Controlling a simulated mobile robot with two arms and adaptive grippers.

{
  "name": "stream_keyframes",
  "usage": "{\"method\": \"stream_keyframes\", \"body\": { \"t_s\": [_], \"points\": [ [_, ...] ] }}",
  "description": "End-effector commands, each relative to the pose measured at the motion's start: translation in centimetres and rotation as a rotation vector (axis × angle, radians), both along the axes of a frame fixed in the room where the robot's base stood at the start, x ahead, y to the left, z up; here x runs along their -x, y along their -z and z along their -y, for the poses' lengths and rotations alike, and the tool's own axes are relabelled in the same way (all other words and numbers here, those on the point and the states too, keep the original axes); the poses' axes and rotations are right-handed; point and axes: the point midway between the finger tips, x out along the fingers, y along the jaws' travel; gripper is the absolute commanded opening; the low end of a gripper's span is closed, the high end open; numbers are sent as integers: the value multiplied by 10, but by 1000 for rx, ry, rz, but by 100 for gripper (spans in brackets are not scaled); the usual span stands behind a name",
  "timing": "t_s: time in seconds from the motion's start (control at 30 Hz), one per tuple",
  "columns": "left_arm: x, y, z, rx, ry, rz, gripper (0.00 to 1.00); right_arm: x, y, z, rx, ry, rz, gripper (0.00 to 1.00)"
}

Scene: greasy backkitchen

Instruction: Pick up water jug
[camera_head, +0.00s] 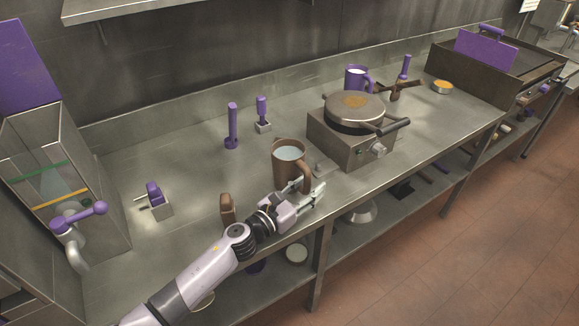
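The water jug (287,158) is brown, stands upright on the steel counter, and holds pale bluish water. Its curved handle (306,176) faces right, toward the front edge. My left gripper (307,190) is low beside the jug's front right side, at the lower part of the handle. Its fingers look spread, with the lower handle near or between them; I cannot tell whether they touch it. The jug's lower right side is partly hidden by the handle and gripper. My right gripper is out of view.
A round waffle iron (353,112) stands close right of the jug. A purple jug (356,76) is behind it. Purple-handled tools (231,126) stand behind left, and a small brown item (227,208) is by my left wrist.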

Motion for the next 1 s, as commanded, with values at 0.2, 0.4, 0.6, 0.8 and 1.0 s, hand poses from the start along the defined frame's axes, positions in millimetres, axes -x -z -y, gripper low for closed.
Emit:
{"method": "stream_keyframes", "body": {
  "t_s": [0.2,0.4,0.6,0.8,1.0],
  "points": [
    [0,0,0,0,0,0,38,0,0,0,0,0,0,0],
    [0,0,0,0,0,0,24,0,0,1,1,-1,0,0],
    [0,0,0,0,0,0,11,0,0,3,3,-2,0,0],
    [0,0,0,0,0,0,0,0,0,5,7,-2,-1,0],
    [0,0,0,0,0,0,0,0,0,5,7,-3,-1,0]
  ]
}}
